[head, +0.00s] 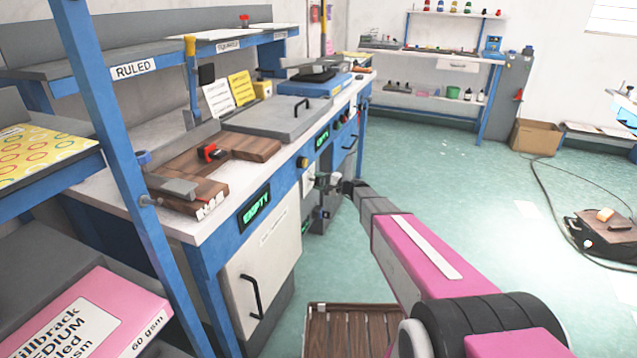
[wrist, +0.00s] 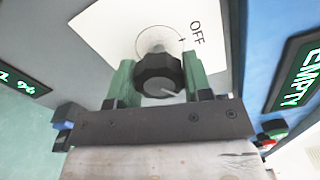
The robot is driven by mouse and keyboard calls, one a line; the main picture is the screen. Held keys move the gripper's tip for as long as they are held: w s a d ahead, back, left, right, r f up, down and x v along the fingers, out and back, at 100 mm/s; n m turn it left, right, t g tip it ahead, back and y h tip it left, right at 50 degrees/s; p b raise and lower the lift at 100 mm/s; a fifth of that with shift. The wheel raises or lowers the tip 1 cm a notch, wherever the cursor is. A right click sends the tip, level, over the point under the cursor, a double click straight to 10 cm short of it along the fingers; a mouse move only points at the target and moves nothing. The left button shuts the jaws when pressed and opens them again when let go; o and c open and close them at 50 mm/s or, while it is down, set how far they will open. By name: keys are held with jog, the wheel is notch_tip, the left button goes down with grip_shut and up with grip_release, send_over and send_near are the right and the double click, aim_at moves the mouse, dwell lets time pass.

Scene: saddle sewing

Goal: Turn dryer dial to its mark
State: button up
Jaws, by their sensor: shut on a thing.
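The dryer dial is a dark faceted knob (wrist: 158,76) in the wrist view, in front of a white plate (wrist: 115,30). The plate has a thin arc, a short tick near its right side and the word OFF at the upper right. A pale pointer line on the knob points to the lower right of the picture, away from the tick and OFF. My gripper (wrist: 160,74) has its two green fingers shut on the knob, one at each side. In the head view my gripper (head: 328,184) is at the bench front, small and partly hidden; I cannot make out the dial there.
A green EMPTY display (wrist: 298,78) is right of the plate and another lit display (wrist: 22,80) is at the left. In the head view the workbench (head: 182,222) carries wooden pieces and a grey press (head: 268,120). A slatted wooden crate (head: 350,330) stands on the floor below my arm.

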jog(key=o, duration=0.9)
jog(key=shift+d, duration=0.15)
jog(key=v, duration=1)
jog(key=shift+s+d, duration=0.15)
jog(key=shift+d, duration=0.1)
